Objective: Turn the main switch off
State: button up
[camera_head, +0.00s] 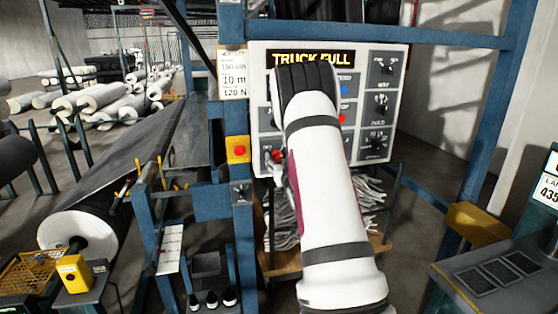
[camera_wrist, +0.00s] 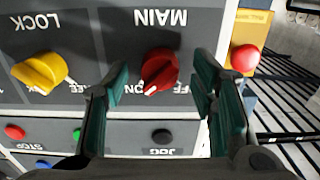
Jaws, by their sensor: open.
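The main switch is a red rotary knob (camera_wrist: 160,70) under an upside-down MAIN label in the wrist view. Its white mark points to the lower left in that picture. Letters reading FF show upside down at its lower right. My gripper (camera_wrist: 159,82) is open, one dark green finger on each side of the knob. I cannot tell whether either finger touches it. In the head view a red knob (camera_head: 277,156) shows at the panel's lower left, beside my arm, which hides most of the gripper.
A yellow LOCK knob (camera_wrist: 39,71) sits left of the main switch in the wrist view. A red button on a yellow box (camera_wrist: 244,58) is close to the right finger. JOG and STOP buttons lie below. The TRUCK FULL panel (camera_head: 258,100) hangs on blue posts.

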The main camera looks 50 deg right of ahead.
jog(key=shift+w+d, duration=0.2)
jog(key=shift+w, duration=0.05)
jog(key=c, duration=1.2)
jog(key=shift+o, duration=0.2)
